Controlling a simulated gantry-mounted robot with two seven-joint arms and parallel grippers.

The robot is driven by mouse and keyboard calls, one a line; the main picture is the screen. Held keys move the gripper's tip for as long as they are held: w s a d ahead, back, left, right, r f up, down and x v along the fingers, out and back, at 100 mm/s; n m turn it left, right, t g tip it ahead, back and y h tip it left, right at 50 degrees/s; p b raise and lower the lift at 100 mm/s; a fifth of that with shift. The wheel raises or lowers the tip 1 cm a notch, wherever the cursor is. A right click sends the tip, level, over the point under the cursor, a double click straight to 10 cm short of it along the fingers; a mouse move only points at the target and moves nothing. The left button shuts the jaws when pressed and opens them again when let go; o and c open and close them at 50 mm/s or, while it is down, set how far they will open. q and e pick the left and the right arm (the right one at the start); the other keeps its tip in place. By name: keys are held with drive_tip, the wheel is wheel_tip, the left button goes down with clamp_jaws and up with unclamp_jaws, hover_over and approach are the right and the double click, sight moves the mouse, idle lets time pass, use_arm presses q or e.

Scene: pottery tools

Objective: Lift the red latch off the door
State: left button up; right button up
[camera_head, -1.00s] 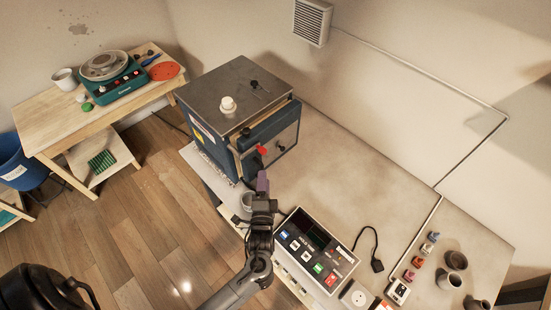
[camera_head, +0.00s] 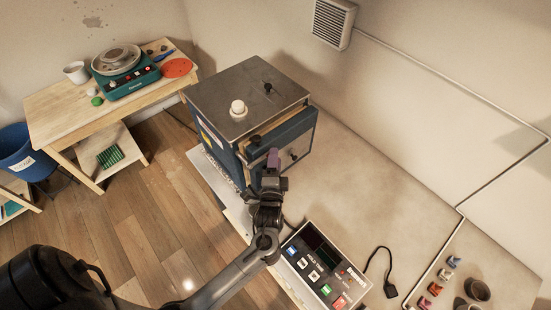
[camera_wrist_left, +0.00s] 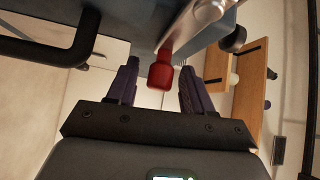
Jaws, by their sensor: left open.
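The blue kiln (camera_head: 222,140) with a grey metal top stands at the back of the worktable, with its door (camera_head: 300,138) facing the front right. The red latch (camera_wrist_left: 161,74) shows in the left wrist view, hanging at the door's edge below a shiny metal part. In the head view it is hidden behind my left gripper (camera_head: 272,160). My left gripper is open, with its purple fingers on either side of the latch and gaps visible on both sides. My right gripper is not in view.
A control box (camera_head: 322,265) with coloured buttons sits in front of the kiln, close to my left forearm. A dark bar handle (camera_wrist_left: 45,52) shows at the left in the wrist view. Small pots (camera_head: 477,290) stand at the lower right. The tabletop right of the kiln is clear.

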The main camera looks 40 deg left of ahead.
use_arm(q)
clamp_jaws()
idle(0.3)
